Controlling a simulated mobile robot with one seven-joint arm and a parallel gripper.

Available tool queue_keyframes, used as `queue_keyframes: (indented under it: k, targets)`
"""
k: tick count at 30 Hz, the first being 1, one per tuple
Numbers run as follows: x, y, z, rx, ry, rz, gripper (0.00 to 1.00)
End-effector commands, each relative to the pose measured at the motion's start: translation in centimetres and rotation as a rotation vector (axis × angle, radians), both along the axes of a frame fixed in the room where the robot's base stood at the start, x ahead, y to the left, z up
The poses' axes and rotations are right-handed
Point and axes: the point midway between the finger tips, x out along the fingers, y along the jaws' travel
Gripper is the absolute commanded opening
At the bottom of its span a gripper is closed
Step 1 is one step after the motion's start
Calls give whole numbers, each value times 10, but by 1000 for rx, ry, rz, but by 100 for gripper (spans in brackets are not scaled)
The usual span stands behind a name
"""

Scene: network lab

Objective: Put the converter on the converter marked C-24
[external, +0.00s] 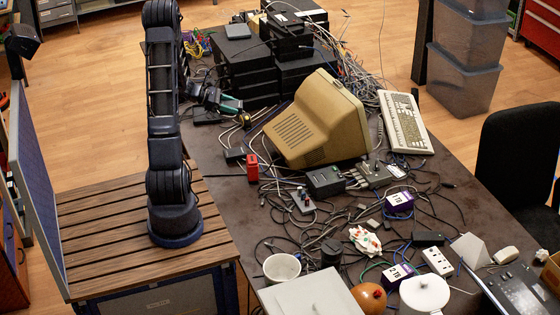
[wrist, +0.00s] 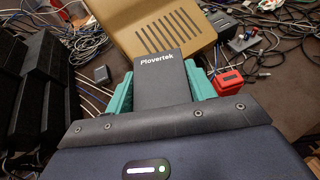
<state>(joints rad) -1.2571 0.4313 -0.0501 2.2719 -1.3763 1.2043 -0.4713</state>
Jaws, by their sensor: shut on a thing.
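My gripper (external: 231,104) is out over the far left side of the table, left of the beige monitor. In the wrist view its teal fingers (wrist: 160,88) are shut on a dark grey box marked "Plovertek" (wrist: 158,66), which I take to be the converter. In the external view the held box is hard to make out. Two purple boxes with white labels, one right of centre (external: 399,203) and one nearer the front (external: 397,274), lie among cables. I cannot read C-24 on anything.
The beige monitor (external: 318,122) stands close to the gripper. A red box (external: 251,167) and a dark box with cables (external: 325,181) are in front of it. Stacked black units (external: 243,72) stand behind. Loose cables cover much of the table. A keyboard (external: 405,122) lies to the right.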

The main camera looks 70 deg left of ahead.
Motion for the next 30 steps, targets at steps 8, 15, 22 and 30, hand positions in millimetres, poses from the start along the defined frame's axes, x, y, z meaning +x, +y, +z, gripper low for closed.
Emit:
queue_keyframes:
  k: [8,15,22,30]
  targets:
    - [1,-8,-32,-5,3,-20,24]
    - [2,-7,-74,-5,2,-21,24]
    - [1,-7,-112,-4,1,-20,24]
    - [2,-7,-151,-3,1,-20,24]
